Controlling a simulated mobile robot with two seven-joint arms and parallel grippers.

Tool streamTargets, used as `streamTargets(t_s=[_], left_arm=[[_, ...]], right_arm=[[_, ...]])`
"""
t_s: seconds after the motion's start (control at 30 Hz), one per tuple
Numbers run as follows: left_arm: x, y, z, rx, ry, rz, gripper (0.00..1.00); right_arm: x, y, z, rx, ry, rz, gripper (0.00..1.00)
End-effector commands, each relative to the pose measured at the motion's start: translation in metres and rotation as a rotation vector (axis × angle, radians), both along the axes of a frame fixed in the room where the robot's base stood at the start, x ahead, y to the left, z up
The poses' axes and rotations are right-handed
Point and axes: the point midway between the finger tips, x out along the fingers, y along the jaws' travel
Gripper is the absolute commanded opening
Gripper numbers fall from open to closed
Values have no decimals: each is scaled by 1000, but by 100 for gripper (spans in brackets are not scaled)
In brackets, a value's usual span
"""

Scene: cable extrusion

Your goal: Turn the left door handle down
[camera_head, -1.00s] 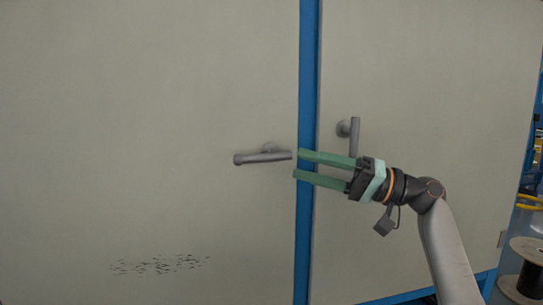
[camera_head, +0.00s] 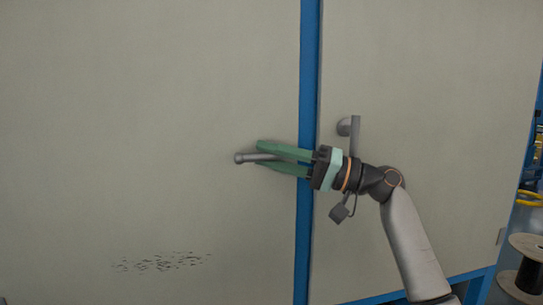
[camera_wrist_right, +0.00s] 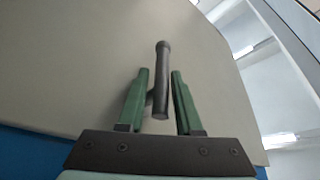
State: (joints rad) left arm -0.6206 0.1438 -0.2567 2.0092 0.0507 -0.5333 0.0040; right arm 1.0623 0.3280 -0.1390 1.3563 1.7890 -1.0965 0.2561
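The left door handle (camera_head: 243,158) is a grey lever on the left door. It lies nearly level, with its free end to the left. My right gripper (camera_head: 259,154) comes from the right, with one green finger above the lever and one below. In the right wrist view the lever (camera_wrist_right: 162,80) lies between the two fingers (camera_wrist_right: 160,76), with a gap at the tips on both sides, so the gripper is open around it. The handle's mount is hidden behind the fingers in the head view. My left gripper is out of view.
The right door handle (camera_head: 355,130) points up and down, close behind my right gripper and partly hidden by it. A blue post (camera_head: 308,70) separates the pale left door (camera_head: 150,90) and right door (camera_head: 430,80). A cable spool (camera_head: 530,272) stands at the lower right.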

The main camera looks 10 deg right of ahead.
Motion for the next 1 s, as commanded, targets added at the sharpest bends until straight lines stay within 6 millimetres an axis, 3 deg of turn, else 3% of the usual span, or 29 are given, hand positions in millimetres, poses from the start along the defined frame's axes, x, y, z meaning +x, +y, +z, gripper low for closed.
streamTargets(t_s=[0.03, 0.3, 1.0], left_arm=[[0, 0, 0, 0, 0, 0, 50], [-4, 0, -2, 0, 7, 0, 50], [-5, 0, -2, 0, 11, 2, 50]], right_arm=[[0, 0, 0, 0, 0, 0, 27], [0, 0, 0, 1, -1, -1, 0], [0, -1, 2, 2, -5, -2, 0]])
